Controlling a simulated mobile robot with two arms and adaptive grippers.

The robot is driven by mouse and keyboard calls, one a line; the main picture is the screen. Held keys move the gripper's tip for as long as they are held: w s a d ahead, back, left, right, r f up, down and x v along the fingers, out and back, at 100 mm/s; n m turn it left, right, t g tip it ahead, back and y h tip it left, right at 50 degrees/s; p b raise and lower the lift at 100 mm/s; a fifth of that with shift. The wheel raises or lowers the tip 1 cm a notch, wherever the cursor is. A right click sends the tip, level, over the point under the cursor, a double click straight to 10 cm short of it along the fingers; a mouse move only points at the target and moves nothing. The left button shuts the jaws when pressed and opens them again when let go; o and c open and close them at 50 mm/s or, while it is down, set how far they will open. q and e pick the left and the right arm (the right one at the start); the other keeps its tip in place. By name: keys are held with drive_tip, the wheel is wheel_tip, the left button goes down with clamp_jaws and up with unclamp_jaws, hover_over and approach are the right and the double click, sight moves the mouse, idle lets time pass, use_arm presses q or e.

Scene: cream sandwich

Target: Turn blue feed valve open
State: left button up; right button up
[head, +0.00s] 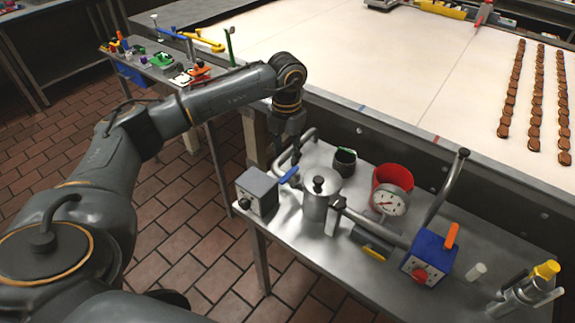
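The blue feed valve handle (289,175) is a small blue lever on the metal pipework between a grey box and the steel pot on the side table. My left gripper (287,160) points down from the end of my dark arm, just above and behind the blue handle. Its fingers are small, dark and partly lost against the pipe, so I cannot tell whether they touch the handle or how far apart they are. My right gripper does not show.
The steel table (330,245) holds a grey box (257,193), a lidded pot (321,200), a red bucket (392,178), a gauge (389,201) and a blue box (430,257) with an orange lever. A white conveyor (400,60) with rows of brown biscuits lies behind.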

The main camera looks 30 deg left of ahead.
sight(287, 176)
use_arm(q)
wheel_tip(287, 176, down, 6)
drive_tip(key=shift+w+r+p, duration=0.1)
drive_tip(key=shift+p, duration=0.5)
drive_tip(key=shift+d+f, duration=0.1)
drive_tip(key=shift+f, duration=0.4)
drive_tip(key=c, duration=0.6)
clamp_jaws()
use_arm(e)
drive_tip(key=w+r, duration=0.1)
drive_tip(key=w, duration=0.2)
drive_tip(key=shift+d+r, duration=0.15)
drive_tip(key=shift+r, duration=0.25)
